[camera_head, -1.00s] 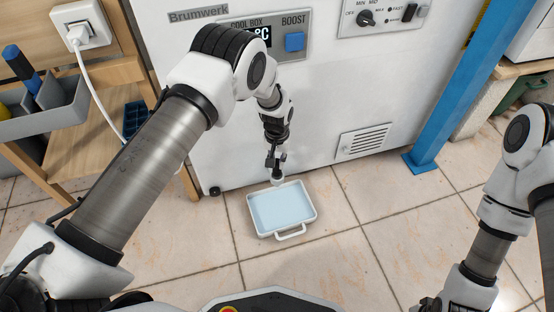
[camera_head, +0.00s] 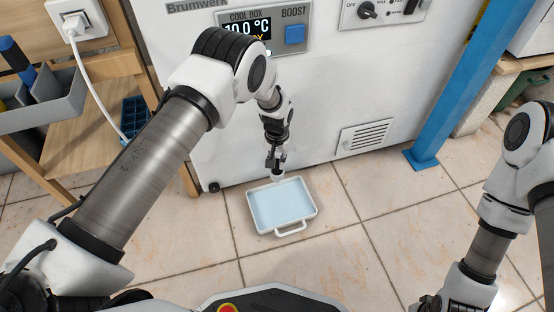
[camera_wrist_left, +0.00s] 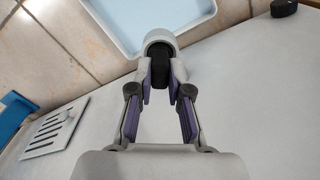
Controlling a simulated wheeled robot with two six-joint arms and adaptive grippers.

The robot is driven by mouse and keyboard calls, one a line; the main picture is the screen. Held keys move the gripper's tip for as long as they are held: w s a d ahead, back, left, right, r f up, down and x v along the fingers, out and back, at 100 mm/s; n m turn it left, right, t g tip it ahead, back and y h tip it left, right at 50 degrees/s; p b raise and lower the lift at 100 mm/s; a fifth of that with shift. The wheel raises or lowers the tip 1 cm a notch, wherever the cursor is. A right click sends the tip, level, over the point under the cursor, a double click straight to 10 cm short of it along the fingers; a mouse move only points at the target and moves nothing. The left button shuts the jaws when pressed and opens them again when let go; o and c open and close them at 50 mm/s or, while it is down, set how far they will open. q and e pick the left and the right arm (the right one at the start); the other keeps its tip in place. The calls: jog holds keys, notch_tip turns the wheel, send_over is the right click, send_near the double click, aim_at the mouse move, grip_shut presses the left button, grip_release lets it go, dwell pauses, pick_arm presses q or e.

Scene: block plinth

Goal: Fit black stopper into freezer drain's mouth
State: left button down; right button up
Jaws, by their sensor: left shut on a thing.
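My left gripper (camera_head: 274,160) is low against the white freezer front. In the left wrist view its purple-lined fingers (camera_wrist_left: 160,88) are shut on the black stopper (camera_wrist_left: 160,70). The drain's pale grey round mouth (camera_wrist_left: 158,37) is just beyond the stopper, in line with it; the stopper's far end meets or overlaps the rim in the picture. I cannot tell how deep it sits. In the head view the drain (camera_head: 277,178) shows as a small pale piece below the gripper, and the stopper is too small to make out. My right gripper (camera_head: 428,303) is partly cut off at the bottom edge.
A white tray with light blue inside (camera_head: 282,205) lies on the tiles under the drain. A vent grille (camera_head: 365,137) and a blue post (camera_head: 455,90) are to the right. A wooden shelf (camera_head: 75,150) stands left. The floor right of the tray is clear.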

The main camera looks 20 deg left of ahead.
aim_at(277, 162)
pick_arm(q)
jog(key=shift+f, duration=0.4)
jog(key=c, duration=1)
grip_release()
jog(key=shift+o, duration=0.2)
jog(key=o, duration=0.4)
notch_tip(277, 162, up, 5)
jog(key=p, duration=0.4)
jog(key=shift+r, duration=0.15)
